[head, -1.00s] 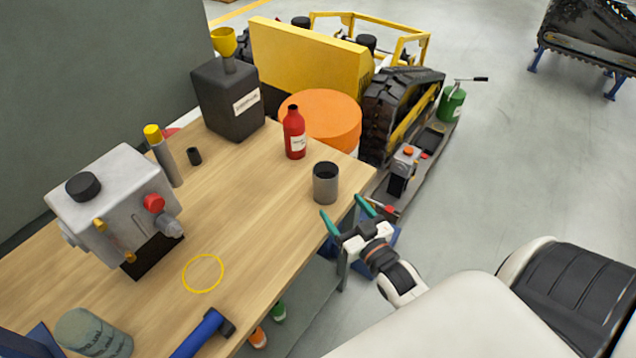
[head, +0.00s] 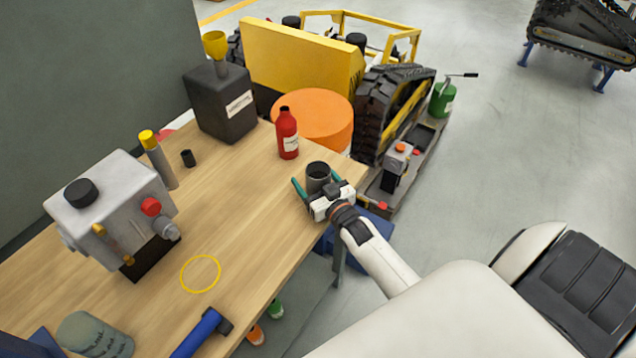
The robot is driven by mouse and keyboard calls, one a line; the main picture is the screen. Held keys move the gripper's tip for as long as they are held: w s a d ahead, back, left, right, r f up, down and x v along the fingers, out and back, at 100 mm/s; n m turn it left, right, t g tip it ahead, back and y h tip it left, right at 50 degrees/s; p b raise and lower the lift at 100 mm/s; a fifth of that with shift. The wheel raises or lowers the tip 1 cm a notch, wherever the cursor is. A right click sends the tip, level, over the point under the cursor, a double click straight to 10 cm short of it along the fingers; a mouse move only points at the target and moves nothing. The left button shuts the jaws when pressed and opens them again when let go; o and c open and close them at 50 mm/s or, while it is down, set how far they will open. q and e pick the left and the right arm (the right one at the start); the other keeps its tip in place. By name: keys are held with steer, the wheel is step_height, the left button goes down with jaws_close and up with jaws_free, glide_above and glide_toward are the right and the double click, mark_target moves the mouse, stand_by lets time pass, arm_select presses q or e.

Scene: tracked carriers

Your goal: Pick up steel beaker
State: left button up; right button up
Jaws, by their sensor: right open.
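The steel beaker (head: 318,172) is a grey, open-topped cylinder with a dark inside. It stands upright near the right corner of the wooden table, and its lower part is hidden behind my right gripper. My right gripper (head: 316,184) is open, with its green-tipped fingers reaching to either side of the beaker. I cannot tell whether a finger touches it. My left gripper is not in view.
A red bottle (head: 287,133) stands close behind the beaker. A black canister (head: 222,105) with a yellow funnel is at the back. A grey pump unit (head: 112,205) and a blue-handled tool (head: 198,332) are on the left. A yellow ring (head: 201,273) marks clear tabletop.

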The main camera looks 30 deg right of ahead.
steer(key=shift+s, duration=0.1)
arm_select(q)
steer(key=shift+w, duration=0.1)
arm_select(e)
steer(key=c, duration=1.2)
steer(key=shift+r, duration=0.15)
